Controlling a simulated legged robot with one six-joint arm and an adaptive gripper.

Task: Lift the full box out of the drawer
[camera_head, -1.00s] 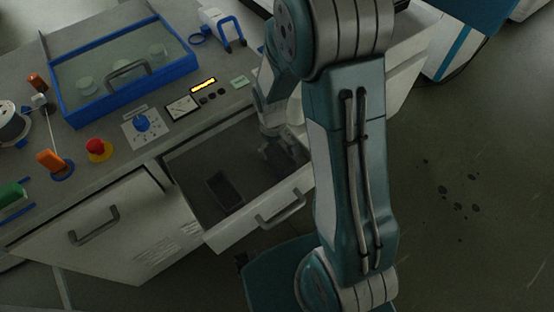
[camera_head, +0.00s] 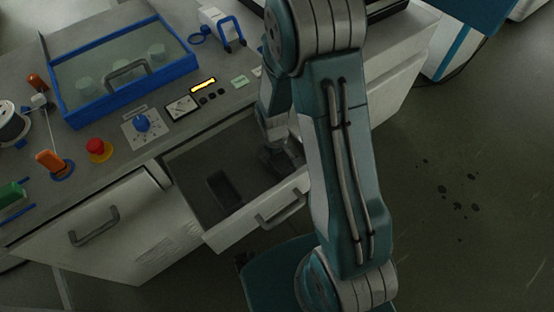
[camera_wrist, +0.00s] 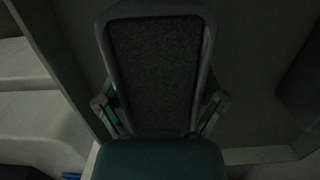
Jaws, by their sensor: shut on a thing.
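The drawer (camera_head: 232,232) stands open at the front of the bench in the head view. My gripper (camera_head: 283,158) reaches down into its right part, partly hidden by my arm. In the wrist view my gripper (camera_wrist: 160,108) is shut on the full box (camera_wrist: 153,65), a grey-rimmed box filled with dark, grainy material. One finger lies along each side of it. I cannot tell whether the box touches the drawer floor. A second dark box (camera_head: 224,188) lies in the drawer left of my gripper.
The drawer handle (camera_head: 281,208) sticks out at the front. Above it on the bench are a blue-framed tank (camera_head: 125,70), a red button (camera_head: 98,149) and a blue knob (camera_head: 142,123). The floor at the right is free apart from dark spots.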

